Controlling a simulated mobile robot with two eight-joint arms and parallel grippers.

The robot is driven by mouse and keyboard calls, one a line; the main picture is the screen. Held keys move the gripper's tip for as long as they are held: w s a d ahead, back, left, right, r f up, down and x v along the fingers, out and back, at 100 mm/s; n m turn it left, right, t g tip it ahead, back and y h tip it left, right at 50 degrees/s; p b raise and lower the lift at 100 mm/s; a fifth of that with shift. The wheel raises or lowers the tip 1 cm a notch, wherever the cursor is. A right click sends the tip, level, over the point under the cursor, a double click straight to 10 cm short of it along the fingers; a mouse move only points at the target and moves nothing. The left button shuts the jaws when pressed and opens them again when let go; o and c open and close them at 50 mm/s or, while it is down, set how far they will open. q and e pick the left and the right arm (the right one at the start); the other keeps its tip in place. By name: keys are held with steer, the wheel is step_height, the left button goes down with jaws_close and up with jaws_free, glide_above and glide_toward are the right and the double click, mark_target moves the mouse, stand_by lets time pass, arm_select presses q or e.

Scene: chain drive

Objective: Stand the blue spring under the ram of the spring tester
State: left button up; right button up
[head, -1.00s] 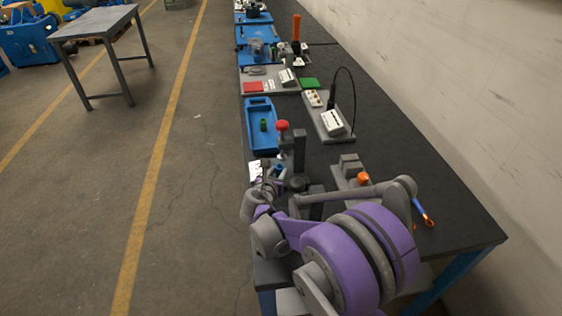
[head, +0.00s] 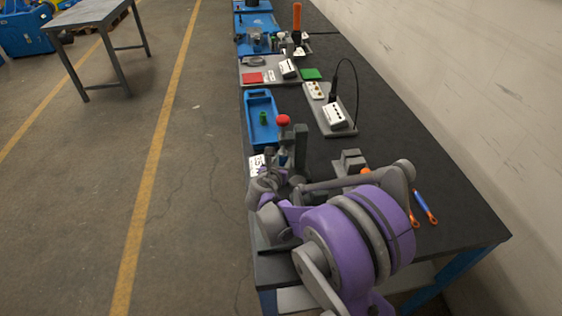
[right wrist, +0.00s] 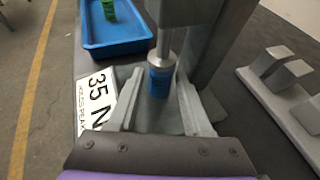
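The blue spring (right wrist: 160,82) stands upright under the metal ram (right wrist: 163,50) of the spring tester in the right wrist view; its top is at the ram's lower end, and I cannot tell if they touch. The tester shows its red knob (head: 283,120) and dark column (head: 300,146) in the head view. My right gripper (right wrist: 160,88) is open, with one finger on each side of the spring and gaps between. In the head view my right gripper (head: 274,163) is at the tester, and the spring is hidden there. My left gripper is not in view.
A blue tray (head: 251,128) with a green spring (head: 263,118) lies behind the tester. A printed card (right wrist: 96,102) is left of the tester base. A grey block fixture (head: 350,161) and orange-and-blue tools (head: 425,206) are to the right. The tester column stands close by the gripper.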

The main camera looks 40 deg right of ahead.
steer(key=shift+r, duration=0.3)
steer(key=v, duration=1.2)
